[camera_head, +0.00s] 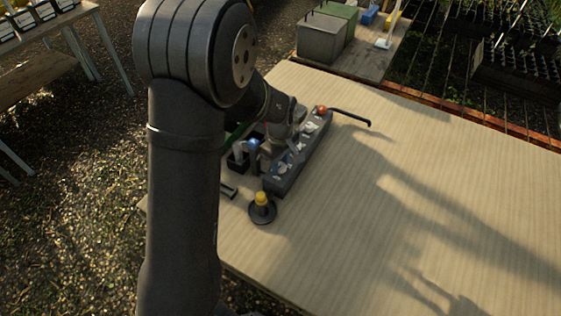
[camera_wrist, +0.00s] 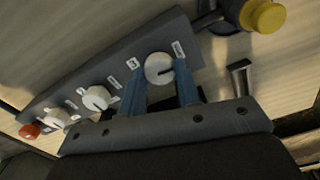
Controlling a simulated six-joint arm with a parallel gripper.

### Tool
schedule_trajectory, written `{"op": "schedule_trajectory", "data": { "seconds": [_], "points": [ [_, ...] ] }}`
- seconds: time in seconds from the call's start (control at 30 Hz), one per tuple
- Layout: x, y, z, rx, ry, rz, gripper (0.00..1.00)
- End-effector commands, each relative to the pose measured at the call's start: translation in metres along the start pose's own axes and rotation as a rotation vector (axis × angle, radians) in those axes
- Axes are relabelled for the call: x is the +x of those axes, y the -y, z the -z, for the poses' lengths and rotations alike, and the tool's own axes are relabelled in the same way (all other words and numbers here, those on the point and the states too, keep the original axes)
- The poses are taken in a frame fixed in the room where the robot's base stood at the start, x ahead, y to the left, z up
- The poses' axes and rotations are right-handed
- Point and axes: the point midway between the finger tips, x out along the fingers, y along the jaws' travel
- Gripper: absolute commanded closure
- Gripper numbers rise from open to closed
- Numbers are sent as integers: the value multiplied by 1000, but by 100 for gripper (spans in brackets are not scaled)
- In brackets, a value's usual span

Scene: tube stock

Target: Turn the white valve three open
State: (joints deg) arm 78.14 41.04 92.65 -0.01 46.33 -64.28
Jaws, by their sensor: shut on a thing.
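In the wrist view, a white valve knob (camera_wrist: 158,67) sits at the right end of a row of three white knobs on a grey panel (camera_wrist: 120,52). My gripper (camera_wrist: 160,76) has its two blue fingers on either side of this knob, shut on it. A dark pointer line on the knob faces right. The other white knobs (camera_wrist: 97,97) and (camera_wrist: 56,118) stand free to the left. The small labels are too blurred to read surely. In the head view, the long panel (camera_head: 304,160) lies on the table, and my arm partly hides it.
A red knob (camera_wrist: 29,131) is at the panel's far end, by a black lever (camera_head: 350,117). A yellow button (camera_head: 261,198) on a round dark base stands near the panel's close end. The table (camera_head: 400,190) is clear to the right. Grey bins (camera_head: 320,38) stand behind.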

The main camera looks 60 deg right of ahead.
Motion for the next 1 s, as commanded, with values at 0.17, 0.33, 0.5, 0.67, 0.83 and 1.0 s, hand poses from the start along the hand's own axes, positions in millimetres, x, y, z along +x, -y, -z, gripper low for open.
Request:
{"op": "schedule_trajectory", "data": {
  "seconds": [0.17,0.33,0.5,0.67,0.83,1.0],
  "points": [
    [-1,0,0,-44,-1,-2,92],
    [-1,0,0,-61,-1,-2,92],
    [-1,0,0,-63,-1,-2,92],
    [-1,0,0,-63,-1,-2,92],
    [-1,0,0,-62,-1,-2,48],
    [0,0,0,-62,-1,-1,48]
  ]
}}
